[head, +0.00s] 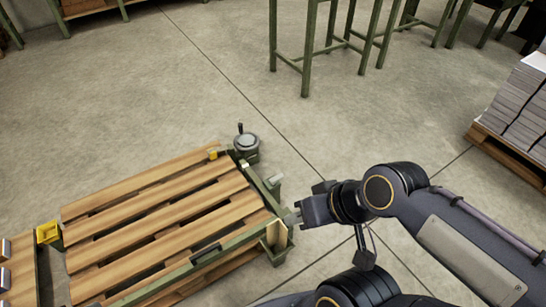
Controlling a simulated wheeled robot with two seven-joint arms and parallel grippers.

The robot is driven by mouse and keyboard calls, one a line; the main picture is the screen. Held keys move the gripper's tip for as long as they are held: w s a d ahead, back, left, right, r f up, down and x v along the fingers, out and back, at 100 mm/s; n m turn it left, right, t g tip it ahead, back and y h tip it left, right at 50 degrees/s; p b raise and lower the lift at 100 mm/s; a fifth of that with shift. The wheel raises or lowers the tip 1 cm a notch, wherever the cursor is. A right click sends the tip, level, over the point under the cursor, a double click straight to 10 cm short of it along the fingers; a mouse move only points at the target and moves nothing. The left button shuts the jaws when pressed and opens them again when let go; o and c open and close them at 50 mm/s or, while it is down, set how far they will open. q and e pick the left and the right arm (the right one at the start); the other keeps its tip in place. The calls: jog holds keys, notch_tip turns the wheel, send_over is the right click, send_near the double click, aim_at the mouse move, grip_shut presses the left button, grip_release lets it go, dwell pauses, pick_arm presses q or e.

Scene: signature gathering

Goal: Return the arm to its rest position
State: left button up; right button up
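My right arm comes in from the right and is bent at the elbow. Its dark gripper (296,212) points left, at the right end of a wooden pallet (165,215) in a green metal frame (228,243). No held object is visible. My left gripper is not in view.
A round grey device with a short handle (246,144) stands at the frame's far corner. Stacks of paper (518,105) sit on another pallet (505,150) at the right. Green-legged tables (308,50) stand at the back. The concrete floor between (390,125) is clear.

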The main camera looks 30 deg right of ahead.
notch_tip(320, 180, up, 32)
jog(key=p, duration=3.1)
jog(key=shift+f, duration=0.15)
